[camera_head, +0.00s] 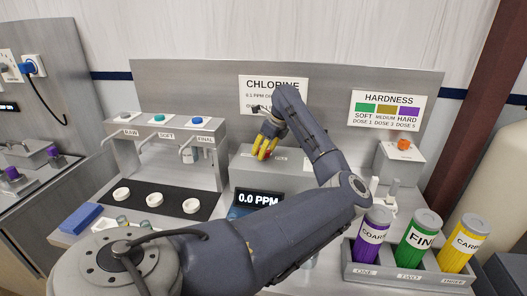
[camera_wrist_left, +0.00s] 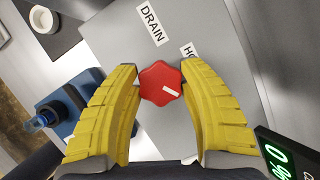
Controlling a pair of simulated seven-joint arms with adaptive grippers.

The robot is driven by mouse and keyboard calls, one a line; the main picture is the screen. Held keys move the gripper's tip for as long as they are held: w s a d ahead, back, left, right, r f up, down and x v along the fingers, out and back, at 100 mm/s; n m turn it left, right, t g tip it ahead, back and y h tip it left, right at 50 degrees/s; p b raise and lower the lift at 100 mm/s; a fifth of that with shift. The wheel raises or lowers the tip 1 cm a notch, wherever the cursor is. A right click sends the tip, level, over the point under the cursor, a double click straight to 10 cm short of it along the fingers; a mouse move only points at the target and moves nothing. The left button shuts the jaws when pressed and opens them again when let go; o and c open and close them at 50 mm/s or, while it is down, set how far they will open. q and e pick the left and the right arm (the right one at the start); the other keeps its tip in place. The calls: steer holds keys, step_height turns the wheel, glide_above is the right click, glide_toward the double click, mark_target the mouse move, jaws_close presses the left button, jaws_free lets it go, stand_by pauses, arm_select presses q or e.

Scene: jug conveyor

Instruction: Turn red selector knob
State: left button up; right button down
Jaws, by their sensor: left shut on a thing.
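The red selector knob (camera_wrist_left: 161,82) sits on a grey panel in the left wrist view. Its white mark lies right of its middle and slants slightly down to the right. DRAIN (camera_wrist_left: 150,24) is printed above it, and a second label beginning HO is partly cut off. My left gripper (camera_wrist_left: 162,88) has its yellow fingers on both sides of the knob, shut on it. In the head view my left gripper (camera_head: 266,148) reaches down to the grey box (camera_head: 300,178) under the CHLORINE sign, and the knob is mostly hidden there. My right gripper is not in view.
A display (camera_head: 258,199) reading 0.0 PPM is at the box's front. A tap stand (camera_head: 165,130) with white cups is at left. A rack (camera_head: 410,277) of purple, green and yellow canisters is at right. An orange knob (camera_head: 403,144) stands under the HARDNESS sign (camera_head: 385,110).

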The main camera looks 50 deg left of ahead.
arm_select(q)
steer(key=shift+m, duration=0.3)
stand_by(0.4)
steer(key=o, duration=1.2)
steer(key=shift+a, duration=0.1)
steer(key=shift+o, duration=0.2)
steer(key=s+v, duration=0.1)
steer(key=v, duration=1.1)
steer(key=shift+w, duration=0.35)
